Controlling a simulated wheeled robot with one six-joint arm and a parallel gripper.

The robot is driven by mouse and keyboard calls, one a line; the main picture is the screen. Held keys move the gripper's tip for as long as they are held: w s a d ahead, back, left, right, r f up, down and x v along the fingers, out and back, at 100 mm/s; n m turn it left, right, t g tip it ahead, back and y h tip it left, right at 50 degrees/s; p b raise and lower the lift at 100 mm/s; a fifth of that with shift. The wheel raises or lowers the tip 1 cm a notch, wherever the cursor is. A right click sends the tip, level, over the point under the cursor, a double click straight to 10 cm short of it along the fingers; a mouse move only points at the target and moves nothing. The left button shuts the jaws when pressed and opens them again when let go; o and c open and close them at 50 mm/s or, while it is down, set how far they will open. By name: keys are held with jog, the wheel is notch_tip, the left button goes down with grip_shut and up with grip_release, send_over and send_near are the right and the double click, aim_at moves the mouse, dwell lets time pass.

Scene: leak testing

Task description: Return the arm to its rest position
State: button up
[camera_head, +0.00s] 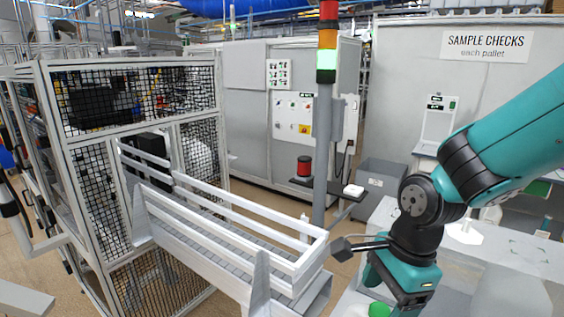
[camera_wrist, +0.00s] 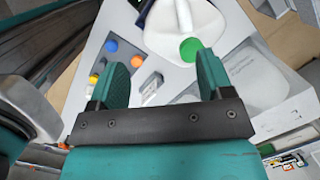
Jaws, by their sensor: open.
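My teal arm (camera_head: 505,140) reaches in from the right in the head view, bent at a dark joint, with its lower end pointing down near the bottom edge. In the wrist view my gripper (camera_wrist: 160,72) shows two teal fingers spread apart with nothing held between them. A white jug (camera_wrist: 165,35) with a green cap (camera_wrist: 190,50) lies in view beyond the fingers. The cap appears close to the right fingertip; I cannot tell whether they touch. A green round thing (camera_head: 378,310) also shows below my gripper in the head view.
A white-railed conveyor (camera_head: 230,240) runs from the mesh cage (camera_head: 130,100) toward the front. A signal tower (camera_head: 327,60) stands beside it. A white bench (camera_head: 500,250) stands right.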

jog(key=s+a+n+y+b, duration=0.1)
jog(key=s+n+b, duration=0.7)
jog(key=n, duration=1.4)
jog(key=s+f+y, duration=0.1)
jog(key=s, duration=0.4)
jog(key=shift+a+n+b, duration=0.35)
jog(key=shift+n+b, duration=0.05)
